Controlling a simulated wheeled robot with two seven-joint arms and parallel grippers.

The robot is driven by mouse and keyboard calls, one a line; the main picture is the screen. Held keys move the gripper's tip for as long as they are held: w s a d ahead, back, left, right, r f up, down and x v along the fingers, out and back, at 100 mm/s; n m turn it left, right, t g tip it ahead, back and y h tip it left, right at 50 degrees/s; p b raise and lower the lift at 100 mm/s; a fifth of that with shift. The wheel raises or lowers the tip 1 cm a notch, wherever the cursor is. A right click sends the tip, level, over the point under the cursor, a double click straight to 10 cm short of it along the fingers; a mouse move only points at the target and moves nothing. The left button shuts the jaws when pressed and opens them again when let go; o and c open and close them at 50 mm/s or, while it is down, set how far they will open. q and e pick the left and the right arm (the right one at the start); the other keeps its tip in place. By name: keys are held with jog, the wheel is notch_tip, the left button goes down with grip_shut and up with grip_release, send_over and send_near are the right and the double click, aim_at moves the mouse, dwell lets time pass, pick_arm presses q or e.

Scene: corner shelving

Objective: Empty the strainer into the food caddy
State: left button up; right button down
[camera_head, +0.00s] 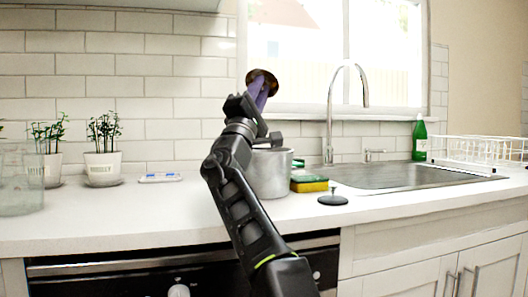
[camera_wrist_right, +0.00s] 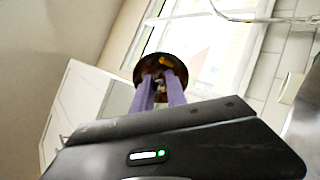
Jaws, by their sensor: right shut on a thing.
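My right gripper (camera_head: 261,88) has purple fingers and points upward in front of the window. It is shut on the strainer (camera_head: 263,76), a small round brown piece at its fingertips. In the right wrist view the strainer (camera_wrist_right: 161,65) is a dark, tilted disc with an orange-yellow bit on it. The food caddy seems to be the grey metal cylinder (camera_head: 272,174) on the counter. It stands behind my right forearm, below the raised gripper, and its left side is partly hidden. I cannot see inside it. My left gripper is not in view.
A yellow-green sponge (camera_head: 309,184) and a black stopper-like piece (camera_head: 332,199) lie right of the caddy. The sink (camera_head: 400,177), tap (camera_head: 330,115), green bottle (camera_head: 419,139) and white rack (camera_head: 480,149) are further right. Potted plants (camera_head: 103,168) and a glass jar (camera_head: 20,185) stand left.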

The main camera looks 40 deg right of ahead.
notch_tip(320, 180, up, 3)
jog(key=p, duration=0.3)
jog(key=shift+r, duration=0.2)
notch_tip(320, 180, down, 4)
jog(key=b, duration=0.3)
jog(key=shift+r+b, duration=0.15)
jog(key=shift+b, duration=0.2)
jog(key=shift+r, duration=0.15)
notch_tip(320, 180, up, 3)
jog(key=p, duration=0.3)
jog(key=shift+r, duration=0.15)
notch_tip(320, 180, down, 4)
jog(key=b, duration=0.3)
jog(key=shift+r, duration=0.35)
